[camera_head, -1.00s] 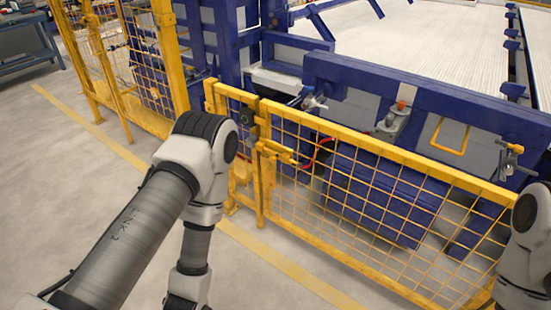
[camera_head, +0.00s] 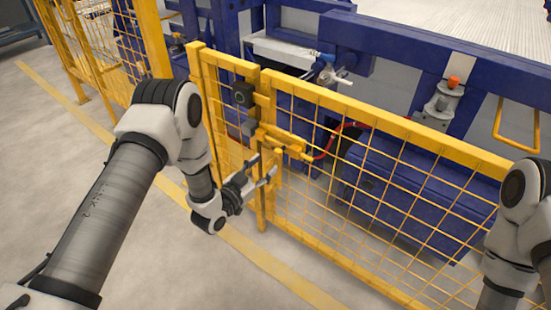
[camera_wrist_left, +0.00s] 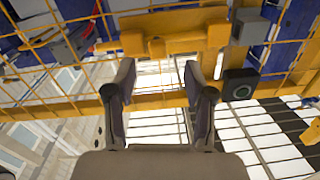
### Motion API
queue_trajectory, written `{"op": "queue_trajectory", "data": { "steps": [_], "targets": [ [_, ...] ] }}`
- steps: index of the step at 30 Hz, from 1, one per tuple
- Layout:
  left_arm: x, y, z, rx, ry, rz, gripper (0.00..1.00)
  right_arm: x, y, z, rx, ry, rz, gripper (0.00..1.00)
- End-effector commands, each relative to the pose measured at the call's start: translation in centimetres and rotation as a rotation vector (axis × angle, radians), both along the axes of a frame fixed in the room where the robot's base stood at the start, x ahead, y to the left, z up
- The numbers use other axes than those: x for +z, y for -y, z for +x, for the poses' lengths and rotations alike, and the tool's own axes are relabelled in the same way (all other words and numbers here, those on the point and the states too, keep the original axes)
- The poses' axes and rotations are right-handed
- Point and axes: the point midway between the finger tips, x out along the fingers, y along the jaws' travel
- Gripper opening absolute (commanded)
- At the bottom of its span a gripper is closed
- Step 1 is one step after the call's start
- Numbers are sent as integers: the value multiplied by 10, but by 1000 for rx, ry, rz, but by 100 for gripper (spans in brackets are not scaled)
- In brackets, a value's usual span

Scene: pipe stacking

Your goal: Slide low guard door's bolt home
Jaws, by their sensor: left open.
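The low guard door (camera_head: 385,190) is a yellow frame with yellow mesh. Its yellow bolt (camera_head: 285,142) lies across the upper corner beside the yellow post. In the left wrist view the bolt (camera_wrist_left: 185,38) runs across the top, with a short block sticking out between the fingertips' lines. My left gripper (camera_head: 264,166) is open and empty, just in front of and below the bolt. In the left wrist view its two fingers (camera_wrist_left: 160,70) point at the bolt, apart from it as far as I can tell. Whether the bolt is in its keeper is unclear. My right gripper is out of view.
Blue machinery (camera_head: 420,180) stands behind the mesh. The floor (camera_head: 150,245) in front is clear.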

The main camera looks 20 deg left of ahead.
Motion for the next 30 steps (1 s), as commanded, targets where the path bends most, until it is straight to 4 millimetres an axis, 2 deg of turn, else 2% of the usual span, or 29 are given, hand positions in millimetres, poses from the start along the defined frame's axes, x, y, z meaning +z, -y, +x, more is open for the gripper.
{"op": "queue_trajectory", "data": {
  "steps": [1, 5, 15, 18, 24, 25, 29, 30],
  "targets": [
    [-6, 0, 1, 1, 2, -1, 54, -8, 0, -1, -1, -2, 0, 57],
    [-3, 3, 10, 1, 4, 2, 54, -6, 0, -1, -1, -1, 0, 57],
    [-5, 21, 67, 2, 2, 1, 54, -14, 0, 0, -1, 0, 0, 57],
    [-4, 24, 73, 2, 0, 0, 54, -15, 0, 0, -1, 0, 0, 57],
    [-4, 24, 74, 2, -2, 0, 54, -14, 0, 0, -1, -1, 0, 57],
    [-4, 24, 74, 2, -2, 0, 50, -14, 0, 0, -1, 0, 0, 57],
    [-4, 24, 74, 2, -2, 0, 4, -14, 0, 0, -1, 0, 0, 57],
    [-4, 24, 74, 2, -2, 0, 0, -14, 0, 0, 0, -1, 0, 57]
  ]
}}
